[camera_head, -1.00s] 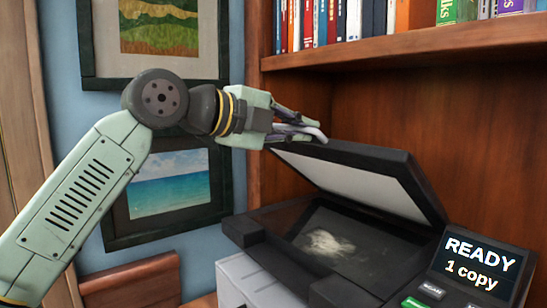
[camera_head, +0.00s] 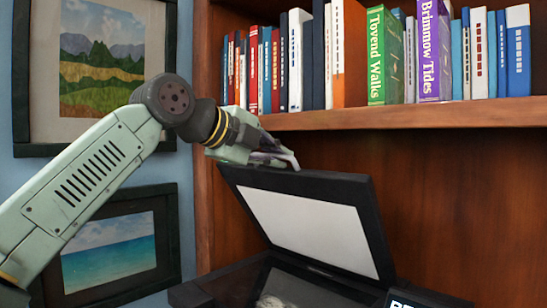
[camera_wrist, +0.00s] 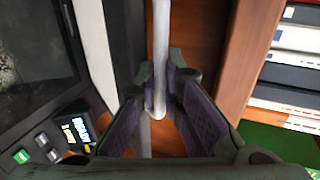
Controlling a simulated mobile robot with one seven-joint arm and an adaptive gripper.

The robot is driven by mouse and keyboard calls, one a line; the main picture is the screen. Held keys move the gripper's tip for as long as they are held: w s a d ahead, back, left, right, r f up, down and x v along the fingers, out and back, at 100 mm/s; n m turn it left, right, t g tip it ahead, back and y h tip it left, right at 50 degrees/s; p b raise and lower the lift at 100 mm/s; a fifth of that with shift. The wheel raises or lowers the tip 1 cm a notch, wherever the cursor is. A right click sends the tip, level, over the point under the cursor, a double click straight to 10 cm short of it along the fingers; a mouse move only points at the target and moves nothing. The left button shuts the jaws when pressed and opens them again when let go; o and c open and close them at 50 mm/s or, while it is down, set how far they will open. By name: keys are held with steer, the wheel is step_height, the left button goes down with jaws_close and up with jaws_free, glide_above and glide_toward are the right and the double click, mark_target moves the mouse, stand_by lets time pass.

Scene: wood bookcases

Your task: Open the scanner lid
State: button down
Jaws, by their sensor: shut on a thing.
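The scanner lid (camera_head: 305,222) is raised at a steep tilt, its white underside facing the front and its dark frame around it. My gripper (camera_head: 285,160) is at the lid's upper left edge. In the wrist view my gripper (camera_wrist: 160,105) has its dark purple-padded fingers on both sides of a pale grey bar (camera_wrist: 161,40) along the lid's edge, shut on it. The scanner body (camera_head: 235,284) is below, its glass mostly cut off by the bottom of the head view. In the wrist view the dark glass (camera_wrist: 35,55) shows on the left.
A wooden shelf (camera_head: 400,116) with a row of books (camera_head: 270,70) runs above the lid, with a gap between. The bookcase's side panel (camera_head: 205,200) is left of the lid. The scanner's lit display (camera_wrist: 73,130) shows in the wrist view.

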steer(key=c, duration=1.7)
jaws_free()
steer(key=shift+f, duration=0.1)
steer(key=v, duration=0.7)
steer(key=shift+s, duration=0.2)
steer(key=shift+a, duration=0.1)
